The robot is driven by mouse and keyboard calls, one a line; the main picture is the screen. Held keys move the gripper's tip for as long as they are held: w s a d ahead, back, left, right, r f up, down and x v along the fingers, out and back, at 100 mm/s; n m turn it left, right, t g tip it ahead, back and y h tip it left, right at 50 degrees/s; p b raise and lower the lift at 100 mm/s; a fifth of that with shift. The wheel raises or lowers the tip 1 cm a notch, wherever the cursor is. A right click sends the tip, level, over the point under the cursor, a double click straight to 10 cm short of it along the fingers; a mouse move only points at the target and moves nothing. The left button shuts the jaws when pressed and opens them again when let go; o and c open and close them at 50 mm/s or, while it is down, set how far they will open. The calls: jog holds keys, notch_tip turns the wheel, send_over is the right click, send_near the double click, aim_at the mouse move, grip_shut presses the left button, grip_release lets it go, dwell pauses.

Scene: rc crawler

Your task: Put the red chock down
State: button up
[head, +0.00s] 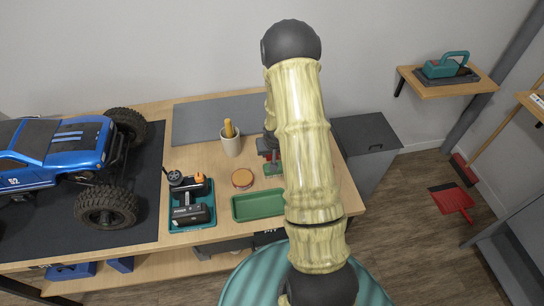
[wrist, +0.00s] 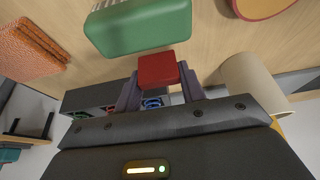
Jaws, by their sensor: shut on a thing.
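The red chock (wrist: 158,70) is held between the two fingers of my gripper (wrist: 160,82) in the wrist view. It hangs near the wooden bench top, beside a green block (wrist: 138,28); I cannot tell whether it touches the bench or the block. In the head view my gripper (head: 268,148) is over the right part of the bench, mostly hidden behind my arm. A bit of the green block (head: 272,169) shows just below it.
The blue crawler (head: 60,150) is at left.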

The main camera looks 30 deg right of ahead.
notch_tip(320, 180, up, 7)
jog(key=shift+r, duration=0.15)
jog(key=shift+s, duration=0.1)
dwell(0.7)
